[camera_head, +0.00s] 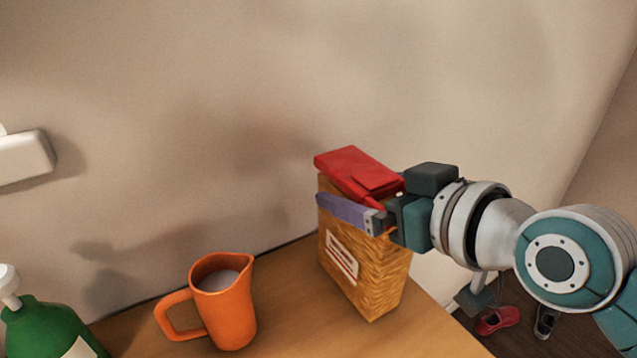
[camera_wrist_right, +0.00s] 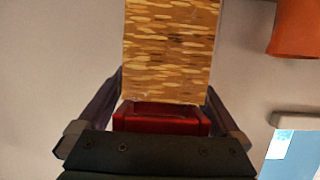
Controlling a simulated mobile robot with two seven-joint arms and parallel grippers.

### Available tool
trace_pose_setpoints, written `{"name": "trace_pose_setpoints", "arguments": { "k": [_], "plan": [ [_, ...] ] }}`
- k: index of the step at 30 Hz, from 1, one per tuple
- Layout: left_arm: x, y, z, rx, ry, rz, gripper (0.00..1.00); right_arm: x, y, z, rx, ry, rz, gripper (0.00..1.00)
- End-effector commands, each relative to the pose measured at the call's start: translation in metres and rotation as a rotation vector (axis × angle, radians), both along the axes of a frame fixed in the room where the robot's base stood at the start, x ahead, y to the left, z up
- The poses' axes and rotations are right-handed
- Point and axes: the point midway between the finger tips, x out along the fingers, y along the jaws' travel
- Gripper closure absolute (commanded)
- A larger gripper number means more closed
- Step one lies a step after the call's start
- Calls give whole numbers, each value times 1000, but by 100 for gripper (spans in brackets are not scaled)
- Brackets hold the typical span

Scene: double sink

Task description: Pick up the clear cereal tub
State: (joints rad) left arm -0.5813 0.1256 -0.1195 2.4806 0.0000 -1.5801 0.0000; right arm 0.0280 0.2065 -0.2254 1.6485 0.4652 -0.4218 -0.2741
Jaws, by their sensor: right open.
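The clear cereal tub (camera_head: 365,265) stands upright on the wooden counter, full of golden-brown cereal, with a red lid and a white-and-red label. In the right wrist view its cereal-filled body (camera_wrist_right: 170,50) and red lid (camera_wrist_right: 160,119) lie between the fingers. My right gripper (camera_head: 346,203) is at the tub's upper end, reaching in from the right. Its jaws are open, with one purple finger across the near side just below the lid. The other finger is hidden behind the tub in the head view. My left gripper is not in view.
An orange jug (camera_head: 228,308) with pale contents stands left of the tub, with a gap between them. A green bottle (camera_head: 48,330) with a white top is at the lower left. The wall is close behind. The counter (camera_head: 420,335) ends just right of the tub; shoes (camera_head: 497,319) lie on the floor beyond.

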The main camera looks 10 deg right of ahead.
Motion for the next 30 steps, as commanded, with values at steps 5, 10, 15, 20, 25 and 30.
{"name": "trace_pose_setpoints", "arguments": {
  "k": [5, 10, 15, 20, 25, 30],
  "plan": [
    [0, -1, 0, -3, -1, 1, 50, 0, 0, 0, 0, 0, 0, 8],
    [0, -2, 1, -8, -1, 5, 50, -1, 0, 0, 0, 0, 0, 27],
    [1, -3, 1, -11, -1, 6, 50, -1, 0, 0, 0, 0, 0, 46],
    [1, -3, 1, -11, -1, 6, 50, -1, 0, 0, 0, 0, 0, 64],
    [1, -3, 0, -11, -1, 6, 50, -1, 0, 0, 0, 1, 0, 83],
    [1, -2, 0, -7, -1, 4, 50, -1, 0, 0, 0, 1, 0, 100]
  ]
}}
